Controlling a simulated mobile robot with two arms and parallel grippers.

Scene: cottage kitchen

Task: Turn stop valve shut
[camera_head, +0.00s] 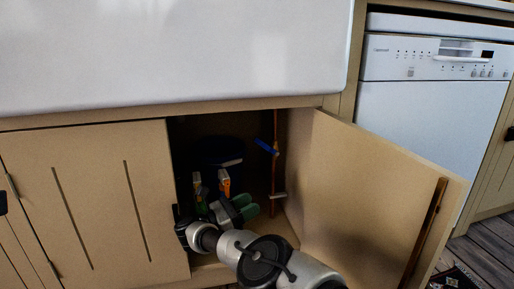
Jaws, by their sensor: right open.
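The stop valve shows as a blue lever (266,147) on a thin vertical copper pipe (274,185) inside the open cupboard, near its right wall. The lever lies slanted across the pipe, with its left end higher. My right arm comes in from the bottom, and my right gripper (245,206) is in the cupboard opening with green-tipped fingers. It is open, below and left of the lever, and not touching it. Whether anything lies between its fingers is hard to see. My left gripper is not in view.
The right cupboard door (370,195) stands open; the left door (95,205) is shut. Spray bottles with orange parts (224,183) stand left of the pipe, close behind my gripper. A dark blue round container (215,150) is behind them. A white sink (170,50) overhangs the cupboard.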

